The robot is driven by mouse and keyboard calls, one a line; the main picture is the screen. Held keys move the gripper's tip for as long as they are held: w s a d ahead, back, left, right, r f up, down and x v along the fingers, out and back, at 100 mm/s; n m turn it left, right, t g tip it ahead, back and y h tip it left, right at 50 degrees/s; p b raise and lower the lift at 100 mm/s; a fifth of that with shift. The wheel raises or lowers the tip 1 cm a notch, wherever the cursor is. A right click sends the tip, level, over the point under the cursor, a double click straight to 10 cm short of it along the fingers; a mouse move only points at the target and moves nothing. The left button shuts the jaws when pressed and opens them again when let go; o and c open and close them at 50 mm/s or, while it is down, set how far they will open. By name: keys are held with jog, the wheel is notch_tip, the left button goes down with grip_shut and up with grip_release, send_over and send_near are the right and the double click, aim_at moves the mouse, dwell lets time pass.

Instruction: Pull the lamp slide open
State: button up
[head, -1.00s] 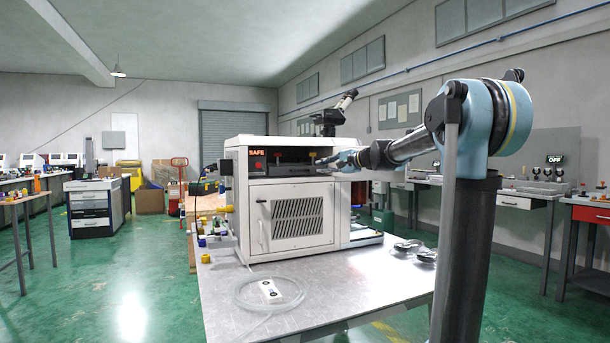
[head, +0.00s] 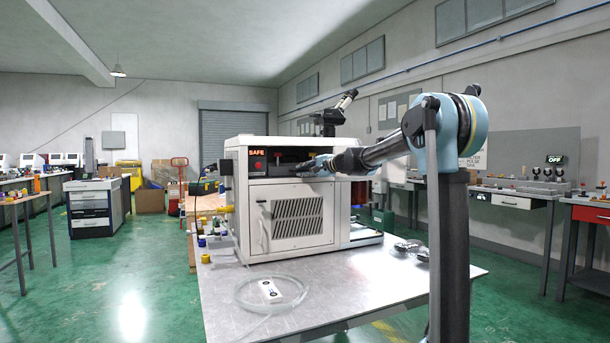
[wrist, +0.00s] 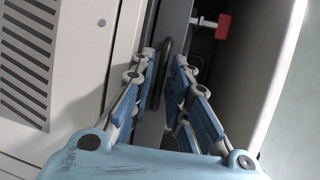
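The lamp machine is a white box (head: 342,215) on the metal table, with a "SAFE" sign and a dark recess in its upper front. In the wrist view, a grey slide front (wrist: 178,22) carries a dark bar handle (wrist: 166,48). My gripper (wrist: 163,66) is open, with one blue-padded finger on each side of the handle. I see a gap at the fingers, and cannot tell whether either pad touches the handle. In the head view my gripper (head: 304,167) is at the recess, and it hides the handle there.
A red knob (wrist: 223,27) sits on a rod in the recess beside the right finger. A vented lower door (head: 292,219) is below.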

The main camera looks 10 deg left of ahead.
grip_shut()
jog(key=shift+s+d, duration=0.1)
jog(key=shift+s, duration=0.05)
jog(key=s+d, duration=0.6)
jog(key=s, duration=0.4)
jog(key=s+d, duration=0.6)
jog(key=s, duration=0.5)
jog(key=shift+d, duration=0.25)
